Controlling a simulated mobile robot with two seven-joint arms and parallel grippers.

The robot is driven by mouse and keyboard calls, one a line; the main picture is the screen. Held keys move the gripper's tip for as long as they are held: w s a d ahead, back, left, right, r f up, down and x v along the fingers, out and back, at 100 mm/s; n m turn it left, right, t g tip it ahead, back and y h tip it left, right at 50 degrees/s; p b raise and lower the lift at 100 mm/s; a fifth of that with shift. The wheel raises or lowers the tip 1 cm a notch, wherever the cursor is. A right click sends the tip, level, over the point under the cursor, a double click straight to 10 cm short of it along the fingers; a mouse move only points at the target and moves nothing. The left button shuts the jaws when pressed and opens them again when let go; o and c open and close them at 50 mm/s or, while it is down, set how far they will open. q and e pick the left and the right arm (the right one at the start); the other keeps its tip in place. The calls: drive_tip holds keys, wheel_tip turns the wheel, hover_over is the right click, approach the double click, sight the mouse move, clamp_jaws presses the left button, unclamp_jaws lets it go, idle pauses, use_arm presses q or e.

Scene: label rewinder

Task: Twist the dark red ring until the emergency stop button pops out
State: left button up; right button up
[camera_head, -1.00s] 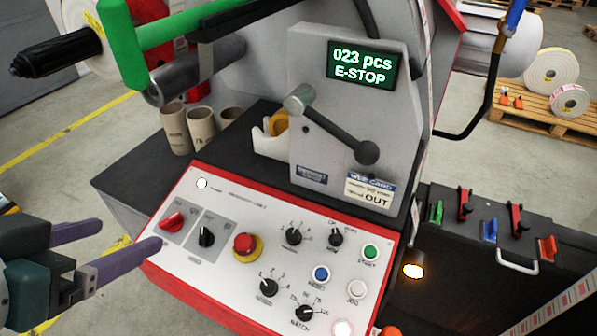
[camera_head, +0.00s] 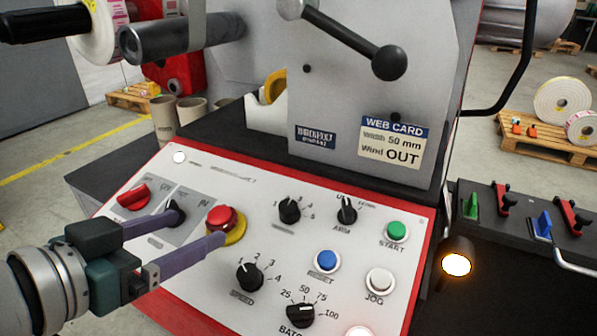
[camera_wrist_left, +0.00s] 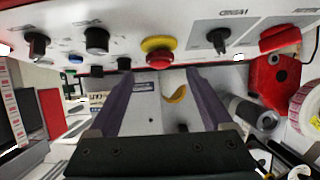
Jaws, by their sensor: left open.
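The emergency stop button (camera_head: 220,216) is a red mushroom head on a yellow collar (camera_head: 237,232), at the left of the white control panel. The dark red ring cannot be told apart from the red head. My left gripper (camera_head: 200,226) is open, its two purple fingers pointing at the button. In the head view, one fingertip is near the black selector left of the button and the other is at the button's lower left. In the left wrist view, the button (camera_wrist_left: 160,59) lies just beyond the gap between the fingertips (camera_wrist_left: 158,76). Contact cannot be told.
Close by on the panel are a red switch (camera_head: 133,196), a black selector (camera_head: 175,212) and the speed knob (camera_head: 249,276). Green, blue and white push buttons sit further right. A ball-ended lever (camera_head: 388,62) hangs above the panel on the grey housing.

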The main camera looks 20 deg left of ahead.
sight(214, 219)
use_arm(q)
drive_tip(key=b+x, duration=0.1)
drive_tip(key=x, duration=0.4)
drive_tip(key=shift+w+f, duration=0.15)
drive_tip(key=shift+w, duration=0.15)
clamp_jaws()
idle(0.5)
